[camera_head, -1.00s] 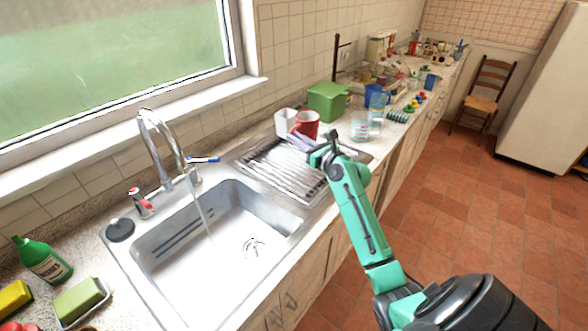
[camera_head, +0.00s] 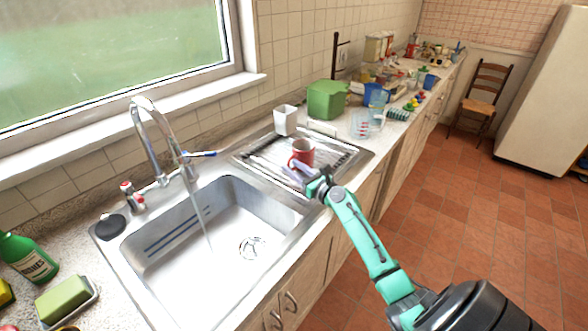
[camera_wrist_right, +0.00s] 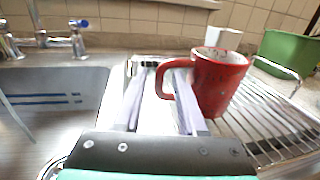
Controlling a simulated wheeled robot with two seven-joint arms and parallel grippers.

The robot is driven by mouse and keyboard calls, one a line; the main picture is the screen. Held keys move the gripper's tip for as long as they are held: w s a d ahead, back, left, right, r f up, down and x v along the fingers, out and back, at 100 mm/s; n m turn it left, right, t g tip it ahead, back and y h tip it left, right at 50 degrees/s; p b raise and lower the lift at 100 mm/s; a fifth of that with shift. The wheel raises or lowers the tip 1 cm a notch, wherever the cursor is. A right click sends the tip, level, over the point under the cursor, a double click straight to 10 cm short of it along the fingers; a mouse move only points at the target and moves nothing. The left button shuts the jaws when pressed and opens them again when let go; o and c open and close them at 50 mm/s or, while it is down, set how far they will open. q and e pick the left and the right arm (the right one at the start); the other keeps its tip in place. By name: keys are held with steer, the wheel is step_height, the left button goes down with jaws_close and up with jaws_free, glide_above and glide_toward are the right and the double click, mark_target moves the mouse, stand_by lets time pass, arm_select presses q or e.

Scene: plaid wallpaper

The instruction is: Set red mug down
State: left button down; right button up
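The red mug (camera_head: 303,151) stands about upright over the ribbed drainboard (camera_head: 262,158) beside the sink. In the right wrist view the mug (camera_wrist_right: 222,82) is just right of my fingers, with its handle toward them. My right gripper (camera_head: 300,173) is at the handle side of the mug. In the wrist view its two pale fingers (camera_wrist_right: 158,98) are apart. The handle is between and around the right finger, with a gap to the left finger. Contact under the mug's base is hard to tell. My left gripper is not in view.
A clear measuring jug (camera_head: 364,124) is to the right. The sink (camera_head: 215,225) with a running tap (camera_head: 160,140) is left. Drainboard is free around the mug.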

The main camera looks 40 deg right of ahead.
steer(key=shift+r, duration=0.2)
steer(key=s, duration=0.3)
steer(key=s+b, duration=0.1)
steer(key=s, duration=0.3)
steer(key=s+d, duration=0.1)
steer(key=s, duration=0.3)
steer(key=shift+s+f, duration=0.1)
steer(key=shift+s, duration=0.4)
steer(key=shift+d, duration=0.1)
